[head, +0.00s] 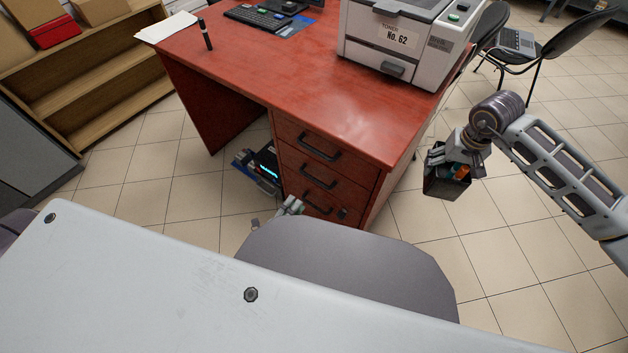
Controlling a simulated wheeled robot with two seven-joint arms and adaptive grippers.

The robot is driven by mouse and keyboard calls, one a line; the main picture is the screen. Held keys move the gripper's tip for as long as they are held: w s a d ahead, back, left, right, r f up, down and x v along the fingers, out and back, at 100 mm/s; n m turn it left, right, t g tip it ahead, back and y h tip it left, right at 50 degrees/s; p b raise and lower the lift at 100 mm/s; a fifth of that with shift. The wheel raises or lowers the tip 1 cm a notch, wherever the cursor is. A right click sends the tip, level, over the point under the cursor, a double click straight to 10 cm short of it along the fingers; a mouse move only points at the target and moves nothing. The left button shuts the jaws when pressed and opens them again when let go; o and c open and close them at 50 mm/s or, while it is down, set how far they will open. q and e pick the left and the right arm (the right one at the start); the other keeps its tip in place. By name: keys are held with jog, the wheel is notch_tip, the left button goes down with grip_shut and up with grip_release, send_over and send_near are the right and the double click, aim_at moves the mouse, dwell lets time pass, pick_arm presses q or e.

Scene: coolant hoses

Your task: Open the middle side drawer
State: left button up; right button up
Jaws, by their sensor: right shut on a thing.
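The red wooden desk (260,70) has a column of three drawers below its right part. The middle drawer (345,192) has a dark bar handle (318,177) and looks closed, flush with its neighbours. The top drawer (350,163) and the bottom drawer (296,190) also look closed. My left gripper (290,206) is low at the left of the bottom drawer's handle, below the middle handle. It is mostly hidden, so its jaws cannot be read. My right gripper (446,162) is right of the desk, shut on a small dark open container (440,186) with orange and green items inside.
A printer (405,45) labelled No. 62 stands on the desk's right part. A dark device with a blue light (268,163) is on the floor left of the drawers. A wooden shelf (90,75) stands at left, chairs (570,35) at upper right.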

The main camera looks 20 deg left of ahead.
aim_at(314, 179)
pick_arm(q)
jog(key=shift+w, duration=0.15)
jog(key=shift+b+x, duration=0.85)
jog(key=shift+x, duration=5)
pick_arm(e)
jog(key=shift+f, duration=0.85)
pick_arm(q)
grip_shut()
